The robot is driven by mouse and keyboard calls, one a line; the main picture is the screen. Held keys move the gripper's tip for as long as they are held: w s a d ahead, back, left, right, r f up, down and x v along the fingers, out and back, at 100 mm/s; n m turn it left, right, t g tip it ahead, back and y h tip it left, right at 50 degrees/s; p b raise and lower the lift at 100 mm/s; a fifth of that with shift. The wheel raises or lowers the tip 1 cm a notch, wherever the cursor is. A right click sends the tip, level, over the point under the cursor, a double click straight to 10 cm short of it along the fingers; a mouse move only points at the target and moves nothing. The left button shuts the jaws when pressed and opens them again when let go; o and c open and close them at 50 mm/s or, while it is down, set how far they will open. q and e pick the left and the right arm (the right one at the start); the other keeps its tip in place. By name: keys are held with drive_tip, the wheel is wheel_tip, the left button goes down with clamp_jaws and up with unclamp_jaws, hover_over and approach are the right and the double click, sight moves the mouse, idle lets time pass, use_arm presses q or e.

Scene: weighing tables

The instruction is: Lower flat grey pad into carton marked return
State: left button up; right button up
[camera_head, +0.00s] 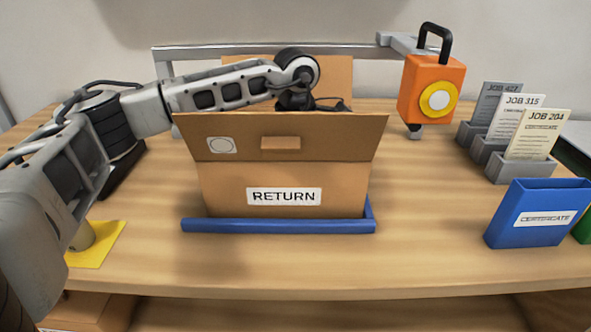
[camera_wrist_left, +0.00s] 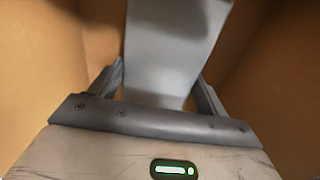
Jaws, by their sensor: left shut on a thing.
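The carton (camera_head: 225,180) marked RETURN stands on the table with its front flap raised. My left arm reaches over the carton from the left, and its gripper is hidden behind the front flap in the head view. In the left wrist view my left gripper (camera_wrist_left: 160,90) is shut on the flat grey pad (camera_wrist_left: 170,45). Brown carton walls (camera_wrist_left: 35,75) show on both sides, so the pad and fingers are inside the carton. The pad's far end runs out of the picture, and I cannot tell whether it touches the bottom. My right gripper is not in view.
A blue corner rail (camera_head: 280,226) borders the carton's front and right. An orange hanging device (camera_head: 425,88) is at the back right. Grey holders with job cards (camera_head: 515,168) and a blue certificate bin (camera_head: 535,225) stand at the right. A yellow mat (camera_head: 105,240) lies left.

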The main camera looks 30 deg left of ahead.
use_arm(q)
drive_tip(key=shift+f, duration=0.25)
drive_tip(key=o, duration=1)
wheel_tip(320, 180, up, 16)
drive_tip(key=shift+p, duration=0.45)
